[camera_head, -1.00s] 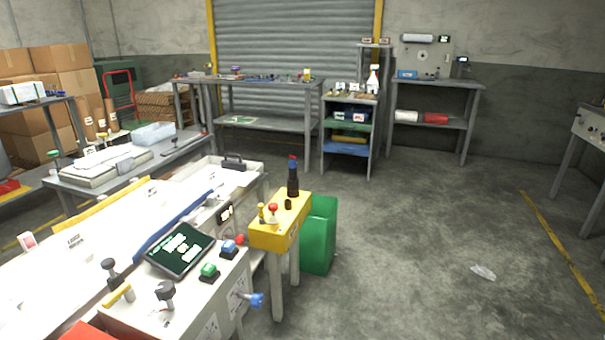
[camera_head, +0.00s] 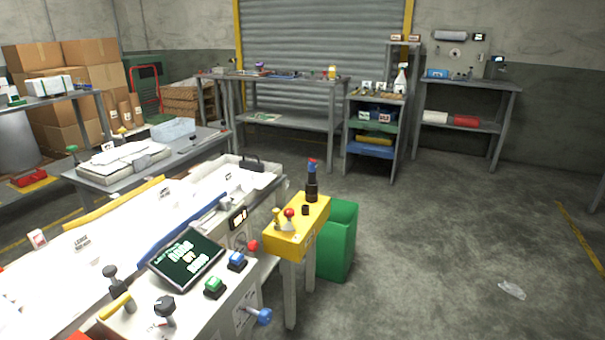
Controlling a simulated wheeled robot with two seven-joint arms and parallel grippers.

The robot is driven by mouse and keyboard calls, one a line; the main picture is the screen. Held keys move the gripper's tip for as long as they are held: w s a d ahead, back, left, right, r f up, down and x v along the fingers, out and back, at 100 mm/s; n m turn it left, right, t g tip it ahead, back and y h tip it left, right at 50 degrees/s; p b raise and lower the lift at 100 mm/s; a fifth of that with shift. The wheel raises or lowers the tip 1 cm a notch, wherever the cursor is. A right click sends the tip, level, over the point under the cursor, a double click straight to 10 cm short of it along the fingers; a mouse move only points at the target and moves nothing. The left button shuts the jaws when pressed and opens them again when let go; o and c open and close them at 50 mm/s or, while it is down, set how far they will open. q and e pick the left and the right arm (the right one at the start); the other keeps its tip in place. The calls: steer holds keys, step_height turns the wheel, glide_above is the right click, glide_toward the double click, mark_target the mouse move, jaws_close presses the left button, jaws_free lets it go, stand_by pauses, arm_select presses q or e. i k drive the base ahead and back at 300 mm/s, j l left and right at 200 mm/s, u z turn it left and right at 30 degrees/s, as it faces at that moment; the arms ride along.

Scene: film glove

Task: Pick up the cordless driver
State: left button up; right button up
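I cannot pick out the cordless driver with certainty; the small tools in view are too far off to tell apart. Several small tools and parts lie along the long grey workbench (camera_head: 290,80) at the back, in front of the roller shutter. Small items also stand on the grey shelf unit (camera_head: 378,99) to its right. Neither of my grippers shows in this view.
A white machine with a control panel (camera_head: 186,257) and levers fills the lower left. A yellow control box (camera_head: 297,228) on legs and a green bin (camera_head: 337,240) stand beside it. A plastic scrap (camera_head: 512,290) lies on the open floor at right.

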mark_target(311, 166)
steer(key=i+l+u, duration=0.35)
steer(key=i+l, duration=0.25)
steer(key=i+l+u, duration=0.2)
steer(key=i+l, duration=0.15)
steer(key=i+l+u, duration=0.15)
steer(key=i+l, duration=0.15)
steer(key=i+l+u, duration=0.2)
steer(key=l, duration=0.3)
steer(key=i+l+u, duration=0.15)
steer(key=l, duration=0.3)
steer(key=i+l+u, duration=0.2)
steer(key=l, duration=0.3)
steer(key=i+l+u, duration=0.15)
steer(key=l, duration=0.4)
steer(key=i, duration=0.1)
